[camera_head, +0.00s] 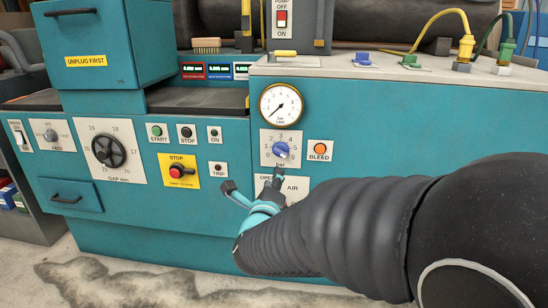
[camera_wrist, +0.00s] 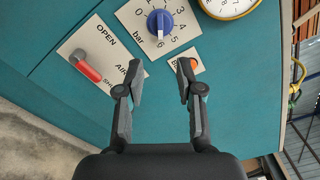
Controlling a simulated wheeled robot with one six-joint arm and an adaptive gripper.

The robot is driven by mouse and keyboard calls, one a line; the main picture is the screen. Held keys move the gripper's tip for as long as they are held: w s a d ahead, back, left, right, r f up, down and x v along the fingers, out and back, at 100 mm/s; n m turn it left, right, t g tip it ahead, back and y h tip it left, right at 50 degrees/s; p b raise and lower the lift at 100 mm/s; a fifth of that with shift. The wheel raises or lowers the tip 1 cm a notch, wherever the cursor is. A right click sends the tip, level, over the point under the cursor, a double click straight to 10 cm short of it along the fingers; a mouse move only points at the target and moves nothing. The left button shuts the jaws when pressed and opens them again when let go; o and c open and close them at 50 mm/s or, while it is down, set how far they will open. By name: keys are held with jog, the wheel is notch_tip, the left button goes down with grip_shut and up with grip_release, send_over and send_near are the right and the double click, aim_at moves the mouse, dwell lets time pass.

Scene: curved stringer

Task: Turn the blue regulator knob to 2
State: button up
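The blue regulator knob (camera_head: 281,149) sits on a white plate with a numbered scale, below a round gauge. In the wrist view the knob (camera_wrist: 157,20) is at the top, with a pale strip running down from its middle. My gripper (camera_head: 254,184) is just below and left of the scale plate in the head view. In the wrist view my gripper (camera_wrist: 160,72) is open and empty, its fingertips apart and short of the knob, pointing towards the plate around it. Nothing visible touches the knob.
The orange BLEED button (camera_head: 320,148) is right of the knob; my right finger partly hides its plate in the wrist view. A red-handled lever (camera_wrist: 87,67) is on the OPEN plate below. A red stop switch (camera_head: 178,171) is to the left. The gauge (camera_head: 281,104) is above.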

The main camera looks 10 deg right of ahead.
aim_at(280, 154)
jog(key=p+x, duration=0.1)
jog(key=x, duration=1.2)
jog(key=shift+w+d, duration=0.1)
jog(key=shift+w, duration=0.05)
grip_shut()
